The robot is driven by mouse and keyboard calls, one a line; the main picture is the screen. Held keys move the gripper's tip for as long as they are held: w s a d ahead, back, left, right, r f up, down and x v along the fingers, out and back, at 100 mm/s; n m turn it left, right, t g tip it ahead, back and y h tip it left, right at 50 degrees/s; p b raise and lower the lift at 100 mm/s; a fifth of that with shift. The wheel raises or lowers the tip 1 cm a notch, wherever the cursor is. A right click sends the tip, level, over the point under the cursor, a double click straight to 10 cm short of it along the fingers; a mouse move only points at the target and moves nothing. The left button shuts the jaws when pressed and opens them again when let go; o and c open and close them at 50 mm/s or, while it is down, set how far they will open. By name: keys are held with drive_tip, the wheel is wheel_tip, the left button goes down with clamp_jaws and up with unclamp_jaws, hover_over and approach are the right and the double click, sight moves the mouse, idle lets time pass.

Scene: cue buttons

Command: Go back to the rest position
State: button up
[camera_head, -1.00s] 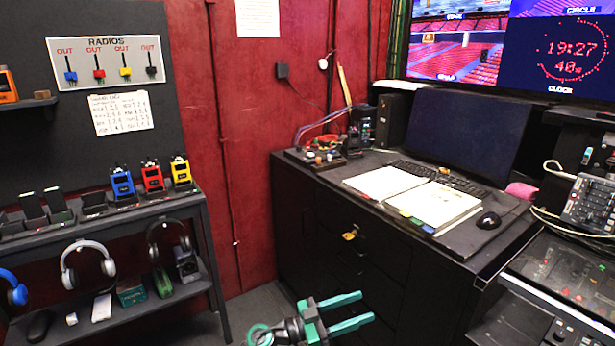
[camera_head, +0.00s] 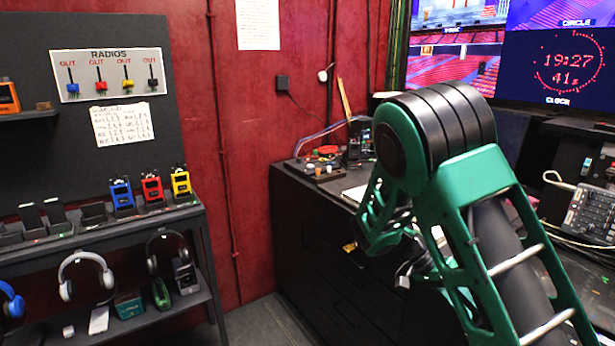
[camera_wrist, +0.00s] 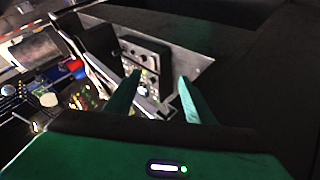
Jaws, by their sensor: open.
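My gripper (camera_wrist: 159,76) shows in the wrist view as two green fingers held apart, with nothing between them. Beyond the fingers are a dark panel with small knobs (camera_wrist: 143,68) and lit equipment at the left. In the head view my green and black arm stands bent and large at the right, in front of the desk. I cannot make out the fingertips there. The arm hides most of the desktop, the open binder and the computer monitor.
A black desk (camera_head: 310,240) carries a small board with coloured buttons (camera_head: 318,166). Left is a shelf (camera_head: 120,226) with blue, red and yellow radios and headphones. A control console (camera_head: 590,210) stands at the right. Some grey floor (camera_head: 265,322) is clear between shelf and desk.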

drive_tip(key=s+d+r+n+t+y, duration=0.1)
drive_tip(key=s+r+n+t+y, duration=0.1)
drive_tip(key=s, duration=1)
drive_tip(key=s+d+r+n+t+y, duration=0.2)
drive_tip(key=s+r+y, duration=0.5)
drive_tip(key=s, duration=0.5)
drive_tip(key=shift+r+n+t, duration=0.2)
drive_tip(key=shift+n+t, duration=0.3)
drive_tip(key=shift+n, duration=0.6)
drive_tip(key=shift+s+d, duration=0.1)
drive_tip(key=shift+w+f, duration=0.25)
drive_tip(key=shift+w, duration=0.4)
drive_tip(key=shift+c, duration=0.5)
